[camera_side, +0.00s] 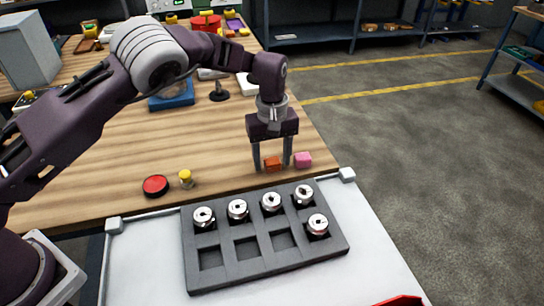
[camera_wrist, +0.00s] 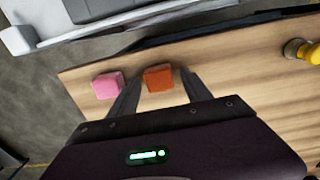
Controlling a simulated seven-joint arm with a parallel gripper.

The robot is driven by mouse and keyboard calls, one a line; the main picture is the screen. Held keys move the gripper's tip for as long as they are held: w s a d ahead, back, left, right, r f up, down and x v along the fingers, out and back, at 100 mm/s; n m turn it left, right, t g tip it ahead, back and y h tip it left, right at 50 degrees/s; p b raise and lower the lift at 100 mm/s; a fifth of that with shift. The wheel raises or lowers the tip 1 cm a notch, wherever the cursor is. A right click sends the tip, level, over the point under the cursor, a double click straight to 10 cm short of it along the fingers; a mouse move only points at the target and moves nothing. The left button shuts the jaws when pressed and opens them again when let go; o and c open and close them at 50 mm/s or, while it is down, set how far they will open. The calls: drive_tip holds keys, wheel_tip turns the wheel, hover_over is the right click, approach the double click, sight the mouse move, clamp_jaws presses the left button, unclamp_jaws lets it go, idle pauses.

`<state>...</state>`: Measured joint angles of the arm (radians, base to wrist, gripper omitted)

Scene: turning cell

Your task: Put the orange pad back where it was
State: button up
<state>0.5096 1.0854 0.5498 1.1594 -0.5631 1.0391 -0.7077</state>
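The orange pad (camera_side: 274,163) is a small block on the wooden table, near its front right corner. It also shows in the wrist view (camera_wrist: 158,78), between my fingertips. My gripper (camera_side: 271,166) points straight down over it, with its fingers spread on either side of the pad. In the wrist view a gap shows between the pad and the right finger, so the gripper looks open. A pink block (camera_side: 303,160) lies just right of the pad in the side view and outside the fingers.
A dark grey tray (camera_side: 215,278) in front holds several metal round parts; some pockets are empty. A red button (camera_side: 155,186) and a yellow-topped peg (camera_side: 186,179) stand left on the table. A blue box (camera_side: 171,95) and a black stand (camera_side: 219,93) are farther back.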

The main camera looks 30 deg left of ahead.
wheel_tip(320, 180, up, 12)
drive_tip(key=shift+r, duration=0.2)
idle(0.4)
wheel_tip(320, 180, up, 11)
drive_tip(key=t+h, duration=0.1)
hover_over(272, 159)
drive_tip(key=s+a, duration=0.5)
drive_tip(key=a, duration=0.1)
drive_tip(key=s+a+r+m+t+h, duration=0.1)
drive_tip(key=s+a+r+m, duration=0.15)
drive_tip(key=s, duration=0.35)
drive_tip(key=s+a+r+m+t, duration=0.1)
drive_tip(key=s+a+r, duration=0.15)
drive_tip(key=s, duration=0.35)
drive_tip(key=s+a+f+m+t+y, duration=0.1)
drive_tip(key=s+f+m, duration=0.1)
drive_tip(key=s, duration=0.7)
drive_tip(key=s+a+f+m+t+y, duration=0.1)
drive_tip(key=s+f+m, duration=0.1)
drive_tip(key=s, duration=0.7)
drive_tip(key=shift+s+a+m+t, duration=0.2)
drive_tip(key=shift+s+m+t, duration=0.15)
drive_tip(key=shift+m, duration=0.4)
